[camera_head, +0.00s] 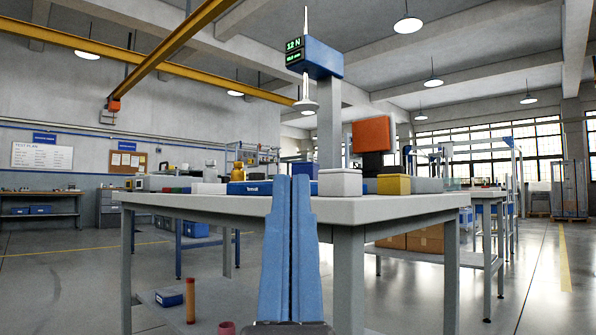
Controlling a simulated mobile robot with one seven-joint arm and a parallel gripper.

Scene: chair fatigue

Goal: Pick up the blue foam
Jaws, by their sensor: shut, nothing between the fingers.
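My gripper (290,182) rises in the middle of the view, its two long blue fingers pressed together with nothing between them. It stands in front of the near edge of a white-topped table (400,207). I cannot tell for sure which thing is the blue foam. A low blue piece with white lettering (247,188) lies on the table just left of the fingertips, partly hidden by them.
A white box (340,182) and a yellow block (393,184) stand right of the fingertips. A tall test stand with a blue head (322,60) rises behind. A table leg (348,270) is close right of my gripper. Open floor lies at right.

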